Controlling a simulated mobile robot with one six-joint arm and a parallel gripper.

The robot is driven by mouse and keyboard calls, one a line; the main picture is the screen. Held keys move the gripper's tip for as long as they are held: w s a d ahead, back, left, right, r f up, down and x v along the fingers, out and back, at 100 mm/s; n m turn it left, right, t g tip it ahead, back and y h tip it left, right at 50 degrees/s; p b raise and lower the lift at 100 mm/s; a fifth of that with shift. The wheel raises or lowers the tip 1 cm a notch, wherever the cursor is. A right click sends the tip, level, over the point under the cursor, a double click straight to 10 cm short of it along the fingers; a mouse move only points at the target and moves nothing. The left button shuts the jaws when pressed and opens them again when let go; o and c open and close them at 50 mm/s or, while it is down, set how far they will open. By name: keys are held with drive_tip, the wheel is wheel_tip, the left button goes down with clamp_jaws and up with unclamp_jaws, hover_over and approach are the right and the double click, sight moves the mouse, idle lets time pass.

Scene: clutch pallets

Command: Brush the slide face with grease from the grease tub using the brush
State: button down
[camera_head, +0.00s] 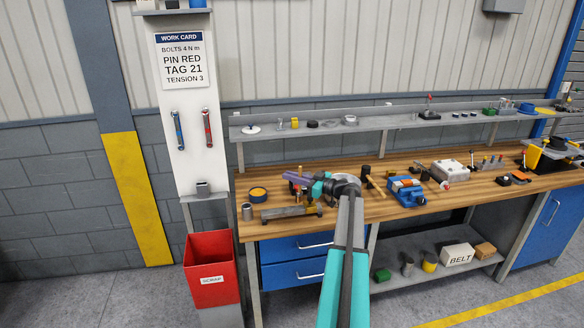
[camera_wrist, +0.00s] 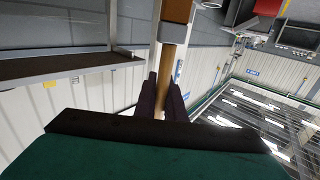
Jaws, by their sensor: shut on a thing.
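My gripper (camera_head: 296,178) is over the left part of the wooden bench, its fingers pointing left. In the wrist view my gripper (camera_wrist: 163,98) is shut on the brush (camera_wrist: 171,30), which has a wooden part and a grey band beyond the fingertips. The grease tub (camera_head: 258,194), a dark round tub with amber contents, stands open on the bench to the left of the gripper. A long grey piece (camera_head: 283,213) lies at the bench's front edge below the gripper; I cannot tell whether it is the slide.
A small grey cylinder (camera_head: 247,212) stands at the bench's left corner. A blue vise (camera_head: 406,191) and a pale box (camera_head: 450,170) are to the right. A shelf (camera_head: 375,125) runs behind the bench. A red scrap bin (camera_head: 210,270) stands at front left.

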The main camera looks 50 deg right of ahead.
wheel_tip(320, 180, up, 3)
drive_tip(key=shift+f+p, duration=0.1)
drive_tip(key=shift+p, duration=0.65)
drive_tip(key=shift+w, duration=0.1)
drive_tip(key=w+a+f+n+g+y+b, duration=0.1)
drive_tip(key=w+a+f+y+b, duration=0.15)
drive_tip(key=a, duration=0.75)
drive_tip(key=w+a+f+n+g+y+b, duration=0.15)
drive_tip(key=a+f, duration=0.25)
drive_tip(key=a, duration=0.7)
drive_tip(key=w+a+f+n+y+b, duration=0.2)
drive_tip(key=a+f+b, duration=0.1)
drive_tip(key=a, duration=0.7)
drive_tip(key=s+a+f+n+g+y+b, duration=0.1)
drive_tip(key=s+a+f+b, duration=0.1)
drive_tip(key=a, duration=0.7)
drive_tip(key=s+a+f+n+g+y+b, duration=0.1)
drive_tip(key=s+a+f+g+b, duration=0.1)
drive_tip(key=a, duration=0.8)
drive_tip(key=s+a+f+n+g+y+b, duration=0.1)
drive_tip(key=s+a+f+y+b, duration=0.1)
drive_tip(key=a, duration=0.8)
drive_tip(key=shift+s+f, duration=0.25)
drive_tip(key=shift+f, duration=0.2)
drive_tip(key=shift+s, duration=0.15)
